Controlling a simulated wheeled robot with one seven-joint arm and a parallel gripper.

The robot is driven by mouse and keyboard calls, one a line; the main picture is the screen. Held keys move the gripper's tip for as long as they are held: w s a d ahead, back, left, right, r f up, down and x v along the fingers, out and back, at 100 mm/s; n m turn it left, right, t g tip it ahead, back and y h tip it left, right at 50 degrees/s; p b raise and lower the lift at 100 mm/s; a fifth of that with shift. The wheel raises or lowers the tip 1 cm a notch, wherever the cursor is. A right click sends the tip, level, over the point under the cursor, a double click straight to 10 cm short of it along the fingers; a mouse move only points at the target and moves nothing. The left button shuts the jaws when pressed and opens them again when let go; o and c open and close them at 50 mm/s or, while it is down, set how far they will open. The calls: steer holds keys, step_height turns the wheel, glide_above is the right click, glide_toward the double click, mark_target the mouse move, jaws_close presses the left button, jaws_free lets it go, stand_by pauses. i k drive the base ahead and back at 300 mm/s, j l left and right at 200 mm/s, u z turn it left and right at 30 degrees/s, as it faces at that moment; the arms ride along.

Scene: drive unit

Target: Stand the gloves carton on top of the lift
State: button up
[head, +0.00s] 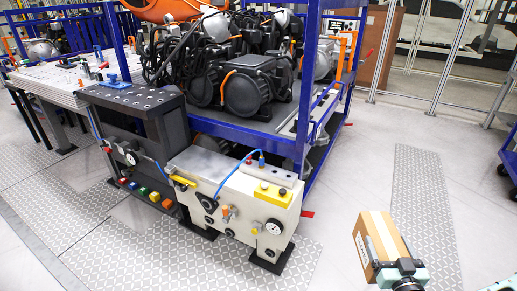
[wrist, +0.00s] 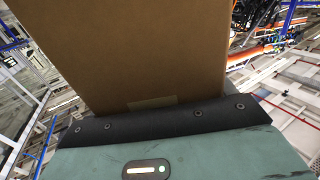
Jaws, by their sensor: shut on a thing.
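The gloves carton (head: 374,242) is a brown cardboard box with a white label, at the lower right of the head view. My gripper (head: 402,274) is shut on it and holds it, slightly tilted, over the floor. In the wrist view the carton (wrist: 140,50) fills the top middle, against the dark edge of my gripper (wrist: 165,122). No part is clearly marked as the lift. A cream machine (head: 237,200) with gauges and a flat top stands left of the carton, apart from it. A dark machine (head: 130,97) with a holed top stands behind it to the left.
A blue rack (head: 240,128) with motors stands behind. A pale bench (head: 70,78) is at the far left. A blue cart (head: 508,160) is at the right edge. Floor between carton and machine is clear.

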mark_target(208, 163)
steer(key=i+u, duration=0.75)
steer(key=i+l+u, duration=0.15)
steer(key=i+u, duration=0.55)
steer(key=k+l, duration=0.05)
steer(key=k, duration=0.05)
